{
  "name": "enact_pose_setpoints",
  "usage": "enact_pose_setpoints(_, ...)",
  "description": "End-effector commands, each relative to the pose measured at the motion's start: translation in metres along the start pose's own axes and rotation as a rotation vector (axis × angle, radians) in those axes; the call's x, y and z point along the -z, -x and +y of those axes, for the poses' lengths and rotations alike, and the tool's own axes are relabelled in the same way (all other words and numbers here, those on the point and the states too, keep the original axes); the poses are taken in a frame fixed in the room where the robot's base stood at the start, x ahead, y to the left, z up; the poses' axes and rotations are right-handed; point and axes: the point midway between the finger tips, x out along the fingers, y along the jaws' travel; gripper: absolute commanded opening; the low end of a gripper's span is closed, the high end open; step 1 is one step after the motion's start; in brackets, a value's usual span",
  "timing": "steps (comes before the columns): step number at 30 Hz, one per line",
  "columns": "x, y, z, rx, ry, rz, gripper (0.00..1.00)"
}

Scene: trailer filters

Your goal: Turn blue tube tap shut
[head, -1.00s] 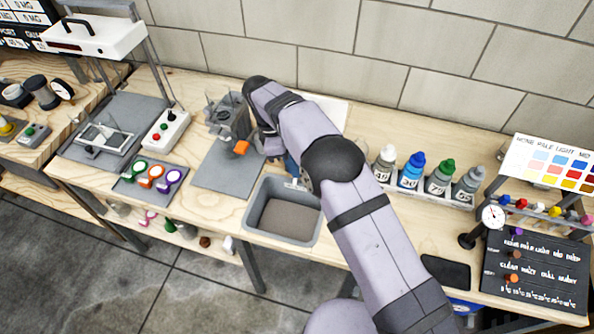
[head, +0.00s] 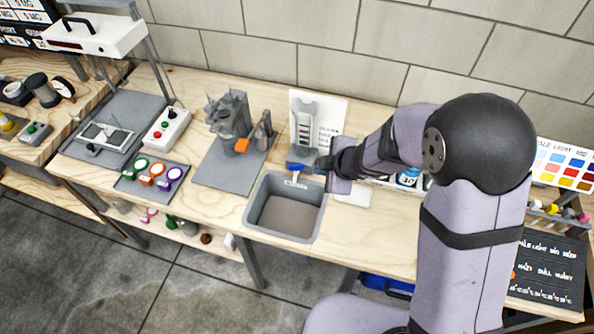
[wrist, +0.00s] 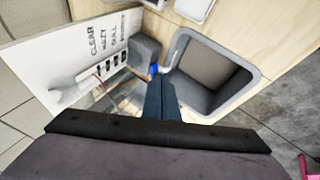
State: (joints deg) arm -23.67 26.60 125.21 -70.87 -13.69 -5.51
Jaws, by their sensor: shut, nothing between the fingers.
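The blue tap handle (head: 301,168) sits at the back edge of the grey basin (head: 249,212), low in front of a grey block and a white upright panel (head: 333,112). In the wrist view the blue tap handle (wrist: 154,69) shows just beyond my fingertips, with a pale curved spout (wrist: 176,50) running toward the basin. My gripper (head: 326,166) is shut with nothing in it, at the right end of the handle. In the wrist view my gripper (wrist: 156,80) is close to the blue part; I cannot tell whether they touch.
A grey machine (head: 228,118) with an orange part stands left of the tap. Bottles (head: 408,178) on the right are mostly hidden by my arm. The bench front left of the basin is clear.

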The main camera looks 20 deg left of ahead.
Motion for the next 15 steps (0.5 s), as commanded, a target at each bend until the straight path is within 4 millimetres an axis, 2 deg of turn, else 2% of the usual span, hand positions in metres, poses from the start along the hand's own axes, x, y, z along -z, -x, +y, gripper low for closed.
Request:
enact_pose_setpoints(3, 0.012, 0.012, -0.022, 0.036, -0.010, 0.082, 0.00)
enact_pose_setpoints(6, 0.018, 0.018, -0.032, 0.054, -0.014, 0.118, 0.00)
enact_pose_setpoints(15, 0.021, 0.014, -0.036, 0.062, -0.015, 0.131, 0.00)
